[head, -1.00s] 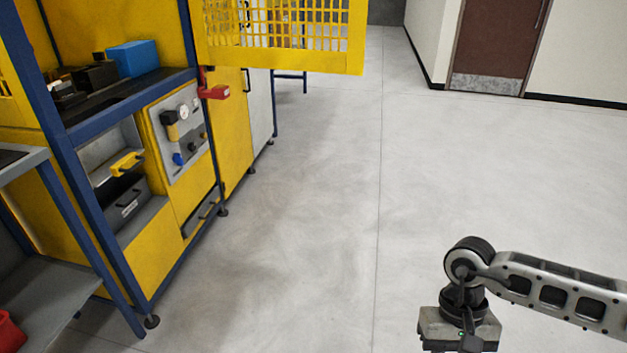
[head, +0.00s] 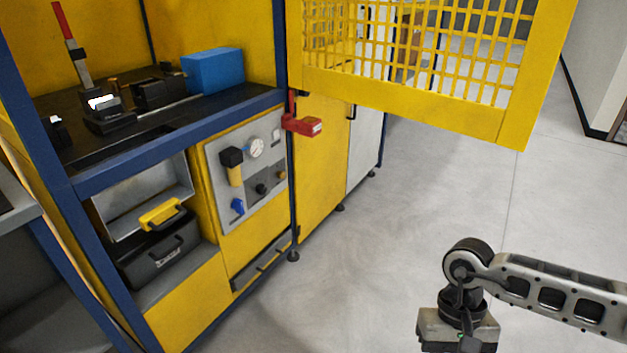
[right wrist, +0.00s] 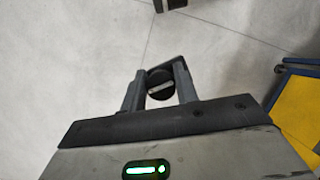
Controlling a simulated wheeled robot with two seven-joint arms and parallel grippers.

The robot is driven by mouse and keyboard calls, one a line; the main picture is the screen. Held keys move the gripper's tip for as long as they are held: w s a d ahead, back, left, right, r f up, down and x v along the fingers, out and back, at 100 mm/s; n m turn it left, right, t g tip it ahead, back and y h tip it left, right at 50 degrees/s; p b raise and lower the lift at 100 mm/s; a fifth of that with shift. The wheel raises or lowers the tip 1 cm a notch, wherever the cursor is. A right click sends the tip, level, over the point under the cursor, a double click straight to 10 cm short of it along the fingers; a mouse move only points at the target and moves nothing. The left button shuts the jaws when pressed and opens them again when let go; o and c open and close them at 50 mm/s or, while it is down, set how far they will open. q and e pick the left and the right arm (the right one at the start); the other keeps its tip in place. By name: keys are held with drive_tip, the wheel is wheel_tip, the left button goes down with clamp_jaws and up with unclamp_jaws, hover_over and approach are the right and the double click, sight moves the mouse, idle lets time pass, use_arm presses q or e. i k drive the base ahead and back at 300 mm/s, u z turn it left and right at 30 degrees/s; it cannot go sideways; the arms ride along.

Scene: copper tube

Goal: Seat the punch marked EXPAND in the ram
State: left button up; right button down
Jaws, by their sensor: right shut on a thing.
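My right gripper (right wrist: 158,78) is shut on a dark round piece (right wrist: 161,84) with a pale bar across its face, seen end-on between the two fingers in the right wrist view. I take this piece to be the punch, but no EXPAND marking is readable. In the head view the right gripper's body (head: 458,330) hangs over open floor at the lower right, its fingers out of frame. A small machine with black blocks (head: 160,92), a blue housing (head: 212,71) and a red-handled lever (head: 68,22) stands on the black bench. I cannot make out the ram. My left gripper is out of view.
The bench sits in a yellow cabinet with a blue frame (head: 180,145). A yellow mesh guard door (head: 410,105) sticks out to its right, with a red latch (head: 305,126) near its edge. Below are a gauge panel (head: 245,175) and a black toolbox (head: 158,262). The floor ahead is clear.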

sight(159, 90)
drive_tip(key=u, duration=0.9)
drive_tip(key=i, duration=0.8)
drive_tip(key=u, duration=0.8)
